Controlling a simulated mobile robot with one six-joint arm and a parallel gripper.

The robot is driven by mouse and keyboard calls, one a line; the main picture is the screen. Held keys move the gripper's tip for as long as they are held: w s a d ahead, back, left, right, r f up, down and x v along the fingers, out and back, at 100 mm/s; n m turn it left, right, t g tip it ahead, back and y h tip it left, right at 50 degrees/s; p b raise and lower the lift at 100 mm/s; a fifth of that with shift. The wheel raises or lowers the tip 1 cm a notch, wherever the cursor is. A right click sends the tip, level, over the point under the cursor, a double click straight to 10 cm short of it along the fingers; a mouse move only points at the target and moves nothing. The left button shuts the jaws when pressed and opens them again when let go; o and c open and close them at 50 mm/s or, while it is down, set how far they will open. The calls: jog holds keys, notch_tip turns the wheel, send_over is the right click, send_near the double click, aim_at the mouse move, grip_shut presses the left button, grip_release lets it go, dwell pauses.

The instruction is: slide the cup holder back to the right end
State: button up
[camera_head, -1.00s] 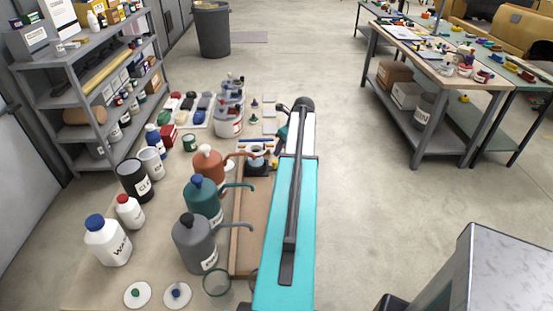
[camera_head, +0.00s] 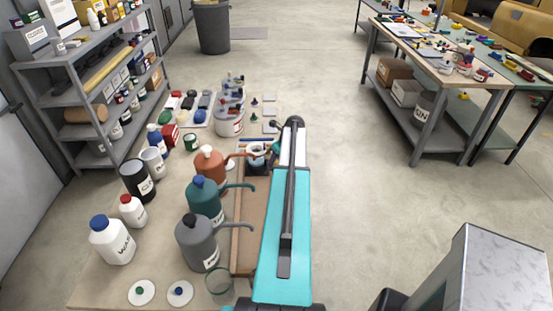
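A small dark cup holder (camera_head: 259,166) with a pale round cup (camera_head: 257,150) in it stands at the far end of a brown wooden tray (camera_head: 249,222) on the bench. My gripper (camera_head: 274,149) is at the right side of the cup holder, at the end of my teal and white arm. It is small in the picture and partly hidden by my arm. I cannot tell whether it touches the holder or whether its fingers are open or shut.
Orange (camera_head: 209,166), green (camera_head: 205,203) and grey (camera_head: 199,246) spouted bottles line the tray's left side, their spouts reaching over it. A clear glass (camera_head: 219,283) stands near the front.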

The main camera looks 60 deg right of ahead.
grip_shut()
dwell(0.3)
jog(key=shift+w+d, duration=0.65)
jog(key=shift+d, duration=0.35)
jog(key=shift+w+d, duration=0.6)
jog(key=shift+d, duration=0.35)
jog(key=shift+w+d, duration=0.1)
grip_release()
